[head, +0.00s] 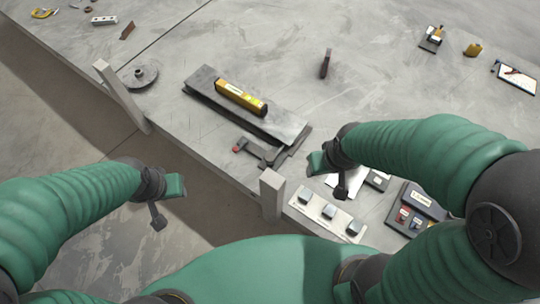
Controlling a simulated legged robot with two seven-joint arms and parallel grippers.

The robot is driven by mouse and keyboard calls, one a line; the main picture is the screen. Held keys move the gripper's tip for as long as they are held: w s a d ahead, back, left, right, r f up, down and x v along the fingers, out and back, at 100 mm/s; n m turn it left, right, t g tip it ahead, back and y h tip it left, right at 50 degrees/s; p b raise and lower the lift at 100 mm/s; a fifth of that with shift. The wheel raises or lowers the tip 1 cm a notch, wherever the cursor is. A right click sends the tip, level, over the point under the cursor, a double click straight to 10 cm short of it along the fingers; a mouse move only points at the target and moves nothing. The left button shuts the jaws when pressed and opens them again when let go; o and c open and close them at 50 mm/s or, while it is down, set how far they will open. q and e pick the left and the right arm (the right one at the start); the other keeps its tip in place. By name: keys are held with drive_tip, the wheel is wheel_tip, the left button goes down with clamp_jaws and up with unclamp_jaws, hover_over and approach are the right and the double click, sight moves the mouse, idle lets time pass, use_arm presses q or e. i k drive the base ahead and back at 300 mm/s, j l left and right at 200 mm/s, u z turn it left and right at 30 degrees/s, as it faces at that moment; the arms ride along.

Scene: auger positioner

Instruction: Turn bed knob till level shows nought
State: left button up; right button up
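A yellow level (241,97) with a brighter greenish patch near its right end lies on a long dark grey bed plate (275,126). Its reading is too small to make out. At the bed's near right end is a dark bracket (266,152) with a small red tip (237,149), which may be the knob. My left gripper (167,203) is open and empty, in front of the table edge, left of and nearer than the bracket. My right gripper (328,177) is open, seems empty, and hovers right of the bracket, apart from it.
Grey posts (121,97) and (272,194) stand at the table's front edge. A round dark disc (138,77) lies at left. A panel with several grey blocks (330,211) and a dark control box (414,210) sit near the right arm. The table's middle back is mostly clear.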

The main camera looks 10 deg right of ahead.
sight(270, 157)
drive_tip(key=i+j+z, duration=0.1)
drive_tip(key=j, duration=0.25)
drive_tip(key=i+j+z, duration=0.15)
drive_tip(key=j, duration=0.25)
drive_tip(key=j+z, duration=0.1)
drive_tip(key=j, duration=0.25)
drive_tip(key=i+j+z, duration=0.1)
drive_tip(key=j, duration=0.3)
